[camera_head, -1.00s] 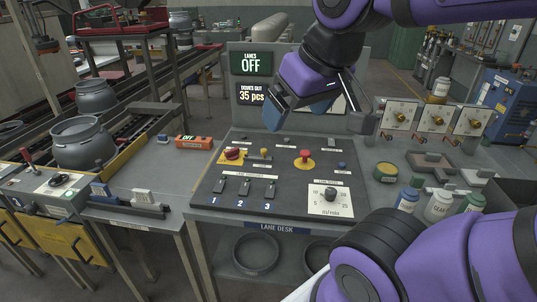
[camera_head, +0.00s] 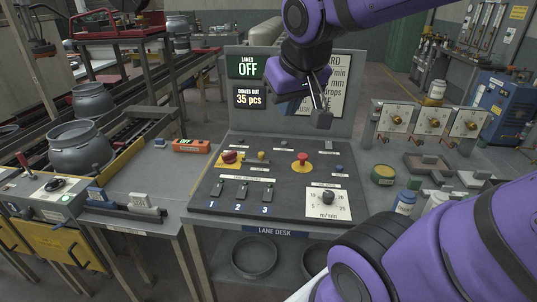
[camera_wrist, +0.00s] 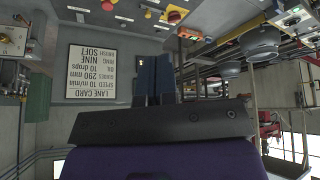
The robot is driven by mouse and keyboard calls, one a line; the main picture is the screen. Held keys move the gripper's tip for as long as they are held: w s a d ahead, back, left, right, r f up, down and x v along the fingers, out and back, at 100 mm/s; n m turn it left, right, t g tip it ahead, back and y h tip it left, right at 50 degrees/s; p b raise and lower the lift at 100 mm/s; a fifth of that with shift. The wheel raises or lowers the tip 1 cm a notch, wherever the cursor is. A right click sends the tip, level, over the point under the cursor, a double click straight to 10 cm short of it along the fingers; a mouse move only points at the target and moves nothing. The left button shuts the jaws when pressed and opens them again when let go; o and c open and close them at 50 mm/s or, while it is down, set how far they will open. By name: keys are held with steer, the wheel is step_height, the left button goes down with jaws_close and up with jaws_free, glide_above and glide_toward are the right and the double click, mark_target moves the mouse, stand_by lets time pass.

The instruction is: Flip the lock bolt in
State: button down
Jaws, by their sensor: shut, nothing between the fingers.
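A small brass bolt (camera_head: 262,156) sits on the lane desk panel, just right of a red rotary switch (camera_head: 230,157) on a yellow plate. I take it to be the lock bolt; it is too small to tell its exact position. My gripper (camera_head: 320,118) is above the back of the desk, in front of the upright board, apart from the bolt and up to its right. In the wrist view the fingers (camera_wrist: 154,78) are together with nothing between them. The wrist picture is upside down, with the desk along its top edge.
A red push button (camera_head: 303,158) on a yellow plate stands right of the bolt. Three numbered switches (camera_head: 242,190) and a dial (camera_head: 328,197) are nearer the front. The lane card (camera_wrist: 104,72) is on the upright board.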

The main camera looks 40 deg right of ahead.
mark_target(261, 158)
steer(key=w+d+f+m+h, duration=0.2)
steer(key=w+d+f+m, duration=0.15)
steer(key=w+d, duration=0.45)
steer(key=w+d+f+m+y, duration=0.1)
steer(key=w+d+f, duration=0.4)
steer(key=f, duration=0.5)
steer(key=w+d+f+m+t+y, duration=0.1)
steer(key=w+d+f+m+y, duration=0.1)
steer(key=w+d+f, duration=0.4)
step_height(261, 158, down, 5)
steer(key=shift+w+d+m+t, duration=0.15)
steer(key=shift+d+m+t, duration=0.15)
steer(key=shift+d+m, duration=0.15)
steer(key=shift+f, duration=0.1)
steer(key=x, duration=0.9)
steer(key=shift+w+a+f, duration=0.25)
steer(key=shift+w+f, duration=0.05)
steer(key=shift+w+a, duration=0.65)
steer(key=shift+w, duration=0.2)
steer(key=shift+w+a, duration=0.45)
steer(key=shift+w, duration=0.3)
